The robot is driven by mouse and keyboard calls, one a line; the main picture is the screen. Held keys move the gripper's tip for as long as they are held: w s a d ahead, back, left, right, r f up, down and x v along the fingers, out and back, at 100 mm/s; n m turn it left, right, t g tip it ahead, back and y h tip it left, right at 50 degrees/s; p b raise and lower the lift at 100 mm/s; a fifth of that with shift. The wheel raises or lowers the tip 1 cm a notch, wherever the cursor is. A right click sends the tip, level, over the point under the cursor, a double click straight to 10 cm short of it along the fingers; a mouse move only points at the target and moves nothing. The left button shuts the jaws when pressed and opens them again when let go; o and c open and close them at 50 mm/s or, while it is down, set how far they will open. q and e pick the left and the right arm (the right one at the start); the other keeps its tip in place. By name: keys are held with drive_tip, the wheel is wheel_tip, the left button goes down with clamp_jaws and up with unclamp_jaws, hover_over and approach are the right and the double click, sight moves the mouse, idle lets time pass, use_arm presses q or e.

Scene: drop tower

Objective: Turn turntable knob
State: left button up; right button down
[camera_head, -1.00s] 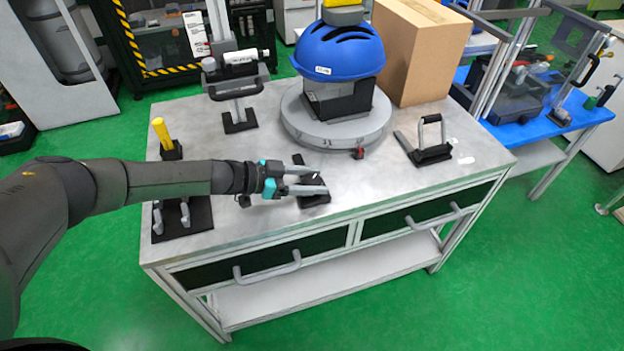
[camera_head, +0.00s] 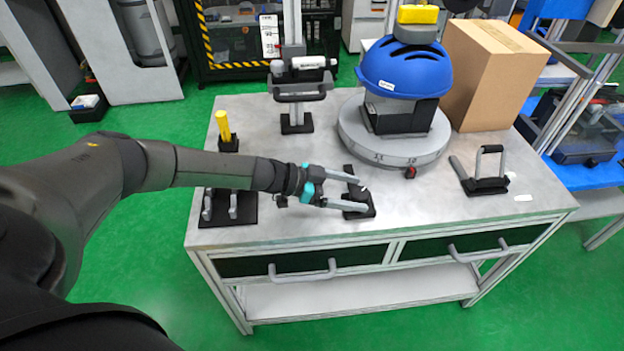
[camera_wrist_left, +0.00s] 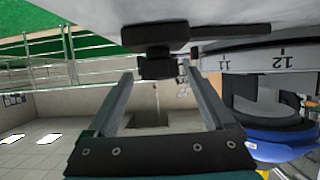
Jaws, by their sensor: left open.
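A round grey turntable (camera_head: 385,152) stands at the back of the metal table, with a blue helmet (camera_head: 405,70) on a black block on top. A small red knob (camera_head: 410,172) sits at its front rim. Numbers show on the turntable's side (camera_wrist_left: 268,60) in the left wrist view. In front of it, a black fixture (camera_head: 351,169) lies on the table. My left gripper (camera_head: 365,195) is open over this fixture. In the left wrist view, a black knob-like part (camera_wrist_left: 158,67) shows between the open fingertips (camera_wrist_left: 158,72); contact cannot be told. My right gripper is out of view.
A black handle fixture (camera_head: 485,182) is at right. A yellow peg (camera_head: 223,126), a clamp stand (camera_head: 296,105) and a black plate with grey prongs (camera_head: 245,212) are at left. The table's front strip is clear.

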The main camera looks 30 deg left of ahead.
use_arm(q)
drive_tip(key=p+v, duration=0.2)
drive_tip(key=v, duration=1.1)
drive_tip(key=shift+p, duration=0.3)
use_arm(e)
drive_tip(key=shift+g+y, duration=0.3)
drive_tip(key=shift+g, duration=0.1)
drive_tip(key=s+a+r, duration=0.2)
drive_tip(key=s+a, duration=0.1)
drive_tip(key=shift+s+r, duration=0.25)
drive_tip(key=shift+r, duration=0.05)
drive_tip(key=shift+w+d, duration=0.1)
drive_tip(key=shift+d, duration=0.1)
